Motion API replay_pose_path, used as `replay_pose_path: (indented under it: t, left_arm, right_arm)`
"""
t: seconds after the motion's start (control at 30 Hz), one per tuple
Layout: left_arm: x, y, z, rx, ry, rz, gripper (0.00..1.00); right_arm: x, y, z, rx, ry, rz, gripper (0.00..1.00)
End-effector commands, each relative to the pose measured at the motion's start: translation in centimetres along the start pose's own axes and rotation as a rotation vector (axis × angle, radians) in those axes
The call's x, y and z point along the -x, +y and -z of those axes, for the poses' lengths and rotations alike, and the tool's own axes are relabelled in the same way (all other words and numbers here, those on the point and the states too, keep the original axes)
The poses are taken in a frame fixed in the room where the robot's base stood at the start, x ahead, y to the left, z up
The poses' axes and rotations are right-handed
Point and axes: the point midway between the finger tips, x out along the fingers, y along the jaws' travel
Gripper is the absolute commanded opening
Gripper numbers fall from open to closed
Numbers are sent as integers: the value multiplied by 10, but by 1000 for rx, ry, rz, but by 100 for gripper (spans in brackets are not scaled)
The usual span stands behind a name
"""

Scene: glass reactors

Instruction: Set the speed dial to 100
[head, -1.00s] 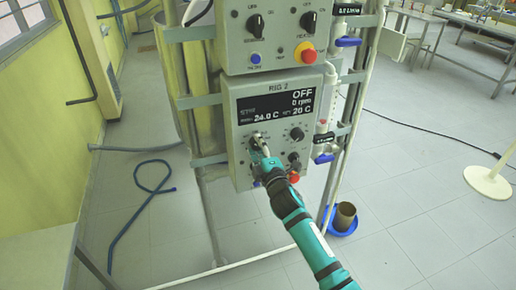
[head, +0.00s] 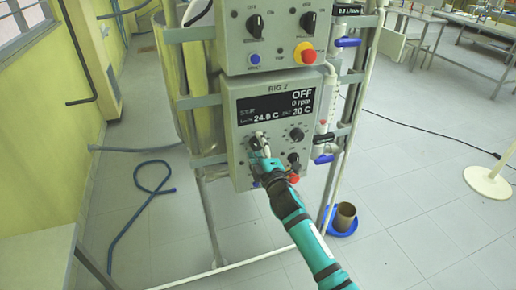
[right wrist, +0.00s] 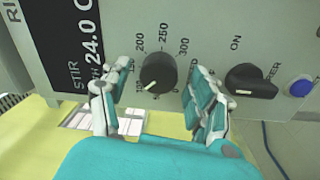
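In the head view the right gripper (head: 260,145) covers most of the dial. The display (head: 275,104) reads OFF, 0 rpm, 24.0 C and 20 C. My left gripper is not in view.
A black power knob (right wrist: 250,80) and a blue button (right wrist: 301,88) sit beside the dial. Another knob (head: 297,135) is to its right in the head view. Above is a second control box (head: 275,40) with a red button (head: 309,57). Glassware tubing is at the right.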

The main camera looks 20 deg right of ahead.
Motion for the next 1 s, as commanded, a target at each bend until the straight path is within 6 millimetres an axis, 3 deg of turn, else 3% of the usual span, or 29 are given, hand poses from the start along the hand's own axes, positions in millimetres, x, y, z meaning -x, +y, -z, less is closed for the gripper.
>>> replay_pose_path:
  t: [0.27,0.7,1.0]
  left_arm:
    - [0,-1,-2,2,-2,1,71]
    - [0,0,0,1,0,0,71]
    - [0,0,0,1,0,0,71]
  right_arm:
    - [8,0,0,1,1,-1,62]
    - [94,-1,0,-1,0,1,62]
    - [120,0,0,0,0,-1,62]
